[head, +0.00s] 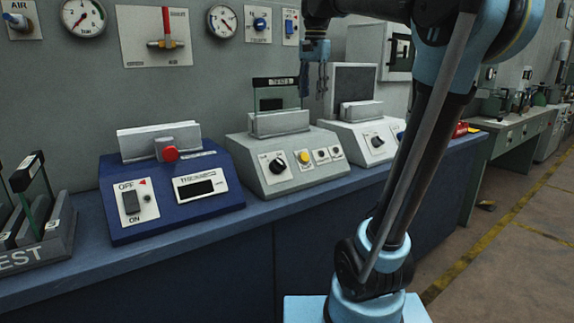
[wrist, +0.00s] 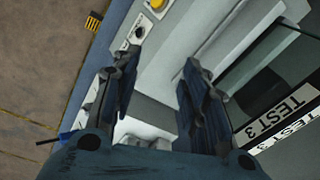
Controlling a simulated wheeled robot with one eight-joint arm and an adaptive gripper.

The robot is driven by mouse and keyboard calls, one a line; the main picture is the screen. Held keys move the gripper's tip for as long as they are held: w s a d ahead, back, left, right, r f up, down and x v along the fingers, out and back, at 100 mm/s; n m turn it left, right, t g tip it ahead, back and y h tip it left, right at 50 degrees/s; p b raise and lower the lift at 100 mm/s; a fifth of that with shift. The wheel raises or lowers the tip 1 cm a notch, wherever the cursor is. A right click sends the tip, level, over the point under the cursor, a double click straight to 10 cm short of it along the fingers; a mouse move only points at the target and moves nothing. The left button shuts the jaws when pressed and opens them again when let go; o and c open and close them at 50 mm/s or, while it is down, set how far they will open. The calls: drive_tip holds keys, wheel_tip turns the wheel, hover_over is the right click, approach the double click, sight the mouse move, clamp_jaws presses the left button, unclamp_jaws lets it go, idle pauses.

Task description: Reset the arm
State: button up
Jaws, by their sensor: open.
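My arm rises on the right of the head view and bends over at the top. My gripper (head: 314,88) hangs fingers down above the workbench, just right of the framed plate labelled TEST 3 (head: 276,82). The plate stands upright in the holder of the middle grey machine (head: 275,169). In the wrist view my gripper (wrist: 162,64) is open, with nothing between its fingers. The TEST 3 label (wrist: 272,112) shows at the right there, apart from the fingers. Part of the plate's lower edge is hidden in the holder.
A blue machine (head: 170,198) with a red button stands left on the bench (head: 260,212). A rack (head: 42,240) marked with letters ending in EST holds upright plates at far left. Another machine (head: 362,138) stands right of the middle one. Gauges and valves line the wall. Open floor (head: 510,240) lies right.

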drive_tip(key=s+d+f+n, duration=0.2)
drive_tip(key=s+f, duration=0.5)
drive_tip(key=f, duration=0.6)
drive_tip(key=s+d+f+n+t, duration=0.1)
drive_tip(key=s+d+f, duration=0.4)
drive_tip(key=f, duration=0.8)
drive_tip(key=s+d+f+n, duration=0.3)
drive_tip(key=s+f+n, duration=0.1)
drive_tip(key=s+f, duration=0.7)
wheel_tip(320, 180, down, 2)
drive_tip(key=shift+s+d+f, duration=0.15)
drive_tip(key=shift+d, duration=0.25)
drive_tip(key=shift+w+f, duration=0.2)
drive_tip(key=shift+w, duration=0.3)
drive_tip(key=shift+c, duration=0.9)
